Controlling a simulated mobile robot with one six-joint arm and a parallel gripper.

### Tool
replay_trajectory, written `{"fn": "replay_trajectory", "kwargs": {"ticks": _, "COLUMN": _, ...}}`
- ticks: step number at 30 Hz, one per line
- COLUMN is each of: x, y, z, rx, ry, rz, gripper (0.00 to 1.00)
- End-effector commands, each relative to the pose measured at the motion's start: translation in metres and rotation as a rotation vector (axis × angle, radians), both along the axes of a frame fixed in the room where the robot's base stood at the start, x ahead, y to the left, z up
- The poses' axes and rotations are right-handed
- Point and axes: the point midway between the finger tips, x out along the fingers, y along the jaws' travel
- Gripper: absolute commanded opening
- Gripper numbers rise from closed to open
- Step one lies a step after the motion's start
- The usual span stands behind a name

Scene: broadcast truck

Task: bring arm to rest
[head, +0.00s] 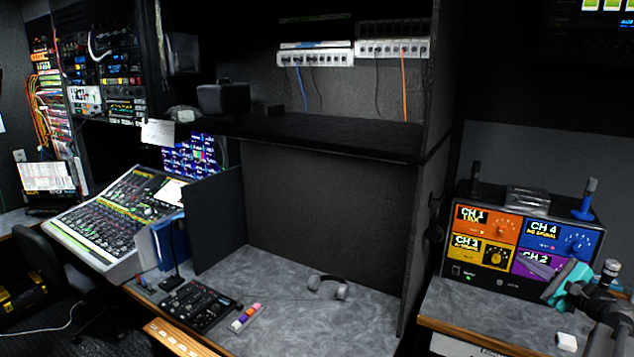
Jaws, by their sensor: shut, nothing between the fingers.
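My gripper (562,284) is at the right of the head view, teal at its end, on my dark arm that comes in from the right edge. It looks shut, and I see nothing held in it. It is in front of the lower right corner of a channel box (482,272) and covers part of the purple CH 2 panel (534,262). I cannot tell whether it touches the box. The box also has orange, blue and yellow panels.
A blue upright piece (586,200) and a black one (475,179) stand on the box. A small white object (567,342) lies on the right counter (455,305). Headphones (329,286), a black control panel (198,304) and coloured blocks (245,317) lie on the middle desk, left of a dark partition (425,240).

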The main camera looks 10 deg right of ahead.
Motion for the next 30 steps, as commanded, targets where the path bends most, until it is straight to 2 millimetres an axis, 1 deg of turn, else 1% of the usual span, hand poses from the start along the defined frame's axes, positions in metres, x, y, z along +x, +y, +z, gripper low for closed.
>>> {"fn": "replay_trajectory", "kwargs": {"ticks": 7, "x": -0.001, "y": -0.001, "z": 0.000, "rx": 0.000, "ry": 0.000, "rz": -0.001, "gripper": 0.00}}
{"fn": "replay_trajectory", "kwargs": {"ticks": 14, "x": 0.012, "y": 0.020, "z": -0.026, "rx": -0.020, "ry": 0.044, "rz": 0.033, "gripper": 0.00}}
{"fn": "replay_trajectory", "kwargs": {"ticks": 17, "x": 0.019, "y": 0.032, "z": -0.041, "rx": -0.034, "ry": 0.069, "rz": 0.053, "gripper": 0.00}}
{"fn": "replay_trajectory", "kwargs": {"ticks": 23, "x": 0.033, "y": 0.063, "z": -0.078, "rx": -0.067, "ry": 0.130, "rz": 0.106, "gripper": 0.00}}
{"fn": "replay_trajectory", "kwargs": {"ticks": 26, "x": 0.042, "y": 0.086, "z": -0.104, "rx": -0.092, "ry": 0.174, "rz": 0.147, "gripper": 0.00}}
{"fn": "replay_trajectory", "kwargs": {"ticks": 29, "x": 0.050, "y": 0.117, "z": -0.139, "rx": -0.127, "ry": 0.230, "rz": 0.203, "gripper": 0.00}}
{"fn": "replay_trajectory", "kwargs": {"ticks": 30, "x": 0.053, "y": 0.131, "z": -0.153, "rx": -0.144, "ry": 0.255, "rz": 0.228, "gripper": 0.00}}
